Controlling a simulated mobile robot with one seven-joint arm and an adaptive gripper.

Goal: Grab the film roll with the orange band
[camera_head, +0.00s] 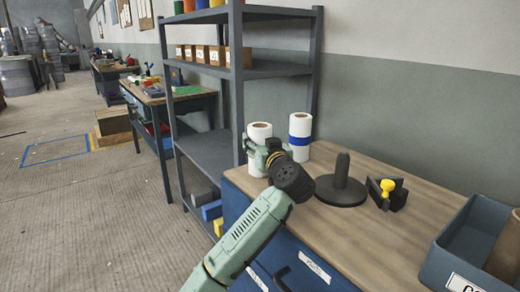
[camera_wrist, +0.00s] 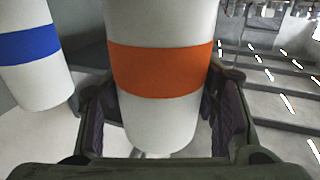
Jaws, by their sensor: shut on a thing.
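The film roll with the orange band (camera_wrist: 162,110) is white and stands between the two fingers of my gripper (camera_wrist: 163,125) in the wrist view. The fingers are shut on it from both sides, around and below the band. In the head view this film roll (camera_head: 259,134) shows its white top at the left end of the workbench. My gripper (camera_head: 272,152) hides its middle there, and the orange band does not show. I cannot tell whether its base touches the bench. A second white roll with a blue band (camera_head: 300,141) stands just to the right, apart from my gripper.
A black round base with an upright handle (camera_head: 342,184) and a dark block with a yellow knob (camera_head: 387,188) stand on the workbench (camera_head: 400,240). A blue-grey bin (camera_head: 455,262) is at the right. A grey shelf unit (camera_head: 235,90) rises close behind on the left.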

